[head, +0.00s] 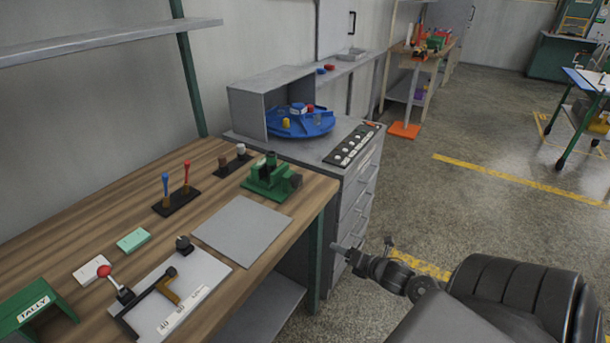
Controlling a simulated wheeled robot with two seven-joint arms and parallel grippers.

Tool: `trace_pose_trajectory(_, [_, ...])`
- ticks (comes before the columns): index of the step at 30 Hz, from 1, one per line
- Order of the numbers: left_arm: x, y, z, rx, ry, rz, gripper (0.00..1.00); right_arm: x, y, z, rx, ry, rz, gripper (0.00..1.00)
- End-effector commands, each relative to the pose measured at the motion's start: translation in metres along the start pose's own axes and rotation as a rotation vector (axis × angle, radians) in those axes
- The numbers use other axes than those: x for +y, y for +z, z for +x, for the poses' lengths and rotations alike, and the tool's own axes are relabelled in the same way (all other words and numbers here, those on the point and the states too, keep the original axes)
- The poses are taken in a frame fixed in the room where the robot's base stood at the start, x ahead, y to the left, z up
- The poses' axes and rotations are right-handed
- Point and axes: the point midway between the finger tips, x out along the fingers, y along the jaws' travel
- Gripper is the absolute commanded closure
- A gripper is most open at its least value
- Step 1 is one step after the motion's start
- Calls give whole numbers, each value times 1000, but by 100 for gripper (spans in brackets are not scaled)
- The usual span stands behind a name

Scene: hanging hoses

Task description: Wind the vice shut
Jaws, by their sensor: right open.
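The green vice (268,180) stands near the far right corner of the wooden bench. A darker part shows at its right end, towards the bench edge. Its handle and the gap between its jaws are too small to make out. My right gripper (364,245) is open and empty. It is off the bench's right side, in front of the grey drawer cabinet, to the right of the vice and nearer to me, clearly apart from it. My left gripper is not in view.
A grey plate (243,230) lies in front of the vice on the wooden bench (218,204). Screwdrivers in a black stand (177,202) are to its left. A lever board (190,285) is nearer. The drawer cabinet (352,192) with a blue turntable (300,125) adjoins the bench.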

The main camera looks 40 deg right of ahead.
Motion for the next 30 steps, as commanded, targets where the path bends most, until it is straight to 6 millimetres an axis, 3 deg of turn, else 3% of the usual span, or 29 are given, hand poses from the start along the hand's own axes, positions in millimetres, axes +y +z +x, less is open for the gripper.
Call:
trace_pose_trajectory(1, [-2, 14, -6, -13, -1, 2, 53, 33, 38, -4, -23, 91, -196, 37])
trace_pose_trajectory(3, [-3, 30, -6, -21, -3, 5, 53, 67, 70, -8, -65, 201, -443, 37])
trace_pose_trajectory(6, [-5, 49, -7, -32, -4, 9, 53, 108, 102, -15, -131, 323, -718, 37])
trace_pose_trajectory(9, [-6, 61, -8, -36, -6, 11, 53, 135, 119, -22, -186, 404, -899, 37])
trace_pose_trajectory(13, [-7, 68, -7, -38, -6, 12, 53, 151, 128, -26, -226, 453, -1011, 37])
trace_pose_trajectory(20, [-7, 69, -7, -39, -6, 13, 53, 155, 130, -24, -237, 460, -1031, 37])
trace_pose_trajectory(30, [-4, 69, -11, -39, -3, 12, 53, 176, 130, 14, -241, 459, -1027, 37])
